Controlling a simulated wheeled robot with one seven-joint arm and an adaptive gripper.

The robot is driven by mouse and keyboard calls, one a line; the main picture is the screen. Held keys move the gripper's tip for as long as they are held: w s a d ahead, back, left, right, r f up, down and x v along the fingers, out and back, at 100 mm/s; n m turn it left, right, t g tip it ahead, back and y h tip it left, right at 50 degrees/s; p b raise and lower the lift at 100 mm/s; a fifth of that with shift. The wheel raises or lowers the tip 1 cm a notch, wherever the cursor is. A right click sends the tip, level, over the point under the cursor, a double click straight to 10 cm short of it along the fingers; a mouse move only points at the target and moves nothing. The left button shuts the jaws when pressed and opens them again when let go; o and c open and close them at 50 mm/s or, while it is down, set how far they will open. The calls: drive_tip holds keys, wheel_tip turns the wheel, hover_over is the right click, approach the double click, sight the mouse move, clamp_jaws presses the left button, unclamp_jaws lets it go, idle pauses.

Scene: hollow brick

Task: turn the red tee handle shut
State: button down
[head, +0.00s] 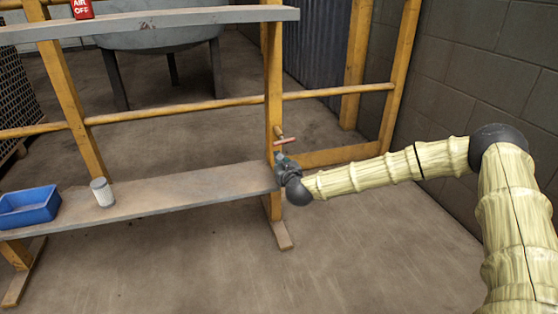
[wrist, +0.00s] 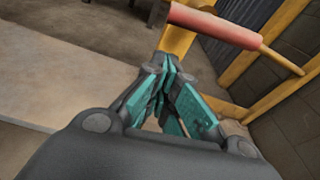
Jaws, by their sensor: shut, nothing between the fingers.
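The red tee handle (head: 285,141) is a short reddish bar on the yellow post at the right end of the shelves, lying roughly level in the head view. In the wrist view the red handle (wrist: 215,25) crosses the top, just beyond my fingertips. My gripper (head: 280,157) is just below the handle in the head view. In the wrist view my gripper (wrist: 170,67) has its teal fingers shut together with nothing between them. I see a gap between fingertips and bar in the wrist view. The handle's stem and mount are not clearly visible.
The yellow post (head: 273,90) stands right behind my gripper. The lower grey shelf (head: 160,195) holds a blue bin (head: 28,207) and a white can (head: 102,192). A red "AIR OFF" sign (head: 82,9) sits on the upper shelf (head: 180,19). A block wall (head: 480,60) stands at the right.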

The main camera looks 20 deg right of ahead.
drive_tip(key=s+p, duration=0.3)
drive_tip(key=s, duration=0.5)
drive_tip(key=shift+s+d+r, duration=0.15)
drive_tip(key=shift+s, duration=0.25)
drive_tip(key=c, duration=2.2)
unclamp_jaws()
drive_tip(key=shift+s, duration=0.25)
drive_tip(key=o, duration=0.4)
drive_tip(key=shift+s, duration=0.15)
drive_tip(key=o, duration=0.7)
drive_tip(key=shift+r+n+p, duration=0.15)
drive_tip(key=shift+n+p, duration=0.15)
drive_tip(key=shift+n, duration=0.6)
drive_tip(key=shift+c, duration=0.2)
drive_tip(key=o, duration=1)
drive_tip(key=n, duration=0.5)
drive_tip(key=shift+r, duration=0.35)
drive_tip(key=n+t+p, duration=0.2)
drive_tip(key=n, duration=2.5)
approach(284, 140)
drive_tip(key=shift+w+f+b, duration=0.15)
drive_tip(key=shift+w+b, duration=1)
drive_tip(key=shift+w, duration=1.35)
drive_tip(key=shift+w+f+b, duration=0.15)
drive_tip(key=shift+w+b, duration=1)
drive_tip(key=shift+w, duration=1.4)
